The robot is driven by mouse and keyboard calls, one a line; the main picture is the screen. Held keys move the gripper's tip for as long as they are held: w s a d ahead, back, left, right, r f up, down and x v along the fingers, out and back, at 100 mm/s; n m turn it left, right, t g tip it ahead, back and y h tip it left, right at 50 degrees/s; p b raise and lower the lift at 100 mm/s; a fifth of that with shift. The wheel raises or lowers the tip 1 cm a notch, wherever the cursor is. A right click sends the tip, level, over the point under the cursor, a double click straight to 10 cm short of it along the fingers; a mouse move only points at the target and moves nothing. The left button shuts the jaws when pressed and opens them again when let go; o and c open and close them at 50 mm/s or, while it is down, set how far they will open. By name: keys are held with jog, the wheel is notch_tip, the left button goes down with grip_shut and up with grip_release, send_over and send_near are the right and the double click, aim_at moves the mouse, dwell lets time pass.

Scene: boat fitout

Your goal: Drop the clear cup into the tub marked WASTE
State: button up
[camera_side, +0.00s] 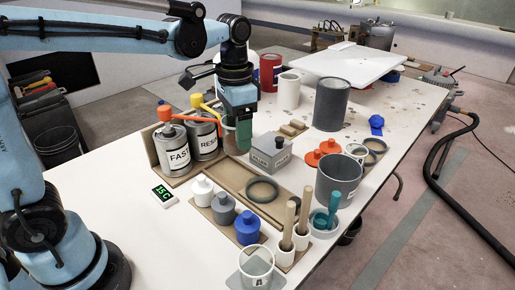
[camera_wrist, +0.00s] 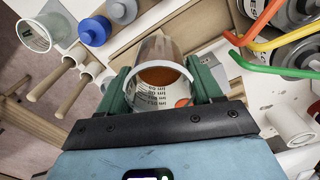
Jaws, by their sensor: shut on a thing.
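My gripper (camera_side: 240,130) is above the bench beside the pump cans, green fingers pointing down. In the wrist view my gripper (camera_wrist: 162,88) is shut on a clear cup (camera_wrist: 160,98) with printed measuring marks. Orange shows in or through this cup; I cannot tell which. The cup is mostly hidden by the fingers in the side view. A second clear cup (camera_side: 257,262) stands at the bench's front edge. An open grey tub (camera_side: 337,182) stands to the right and a dark grey container (camera_side: 331,104) farther back. No WASTE marking is readable on either.
Cans marked FAST (camera_side: 178,158) and RES (camera_side: 204,138), with orange and yellow pump heads, stand just left of my gripper. A grey block-shaped container (camera_side: 270,153), orange discs (camera_side: 324,152), lidded pots (camera_side: 247,227) and upright wooden handles (camera_side: 290,220) crowd the bench.

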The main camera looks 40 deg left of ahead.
jog(key=s+a+n, duration=0.1)
jog(key=s+r+n, duration=0.1)
jog(key=n, duration=0.1)
jog(key=s+a+n, duration=0.1)
jog(key=shift+s+a+r, duration=0.3)
jog(key=shift+s+a, duration=0.05)
jog(key=w+d+r+n, duration=0.2)
jog(key=w+d+n, duration=0.15)
jog(key=d, duration=0.45)
jog(key=w+d+r+n, duration=0.2)
jog(key=d+n, duration=0.2)
jog(key=d, duration=0.4)
jog(key=w+d+r+n, duration=0.2)
jog(key=w+d+n, duration=0.15)
jog(key=d, duration=0.45)
jog(key=w+a+f, duration=0.7)
jog(key=w+f, duration=0.1)
jog(key=f, duration=0.3)
jog(key=shift+a, duration=0.35)
jog(key=shift+f, duration=0.65)
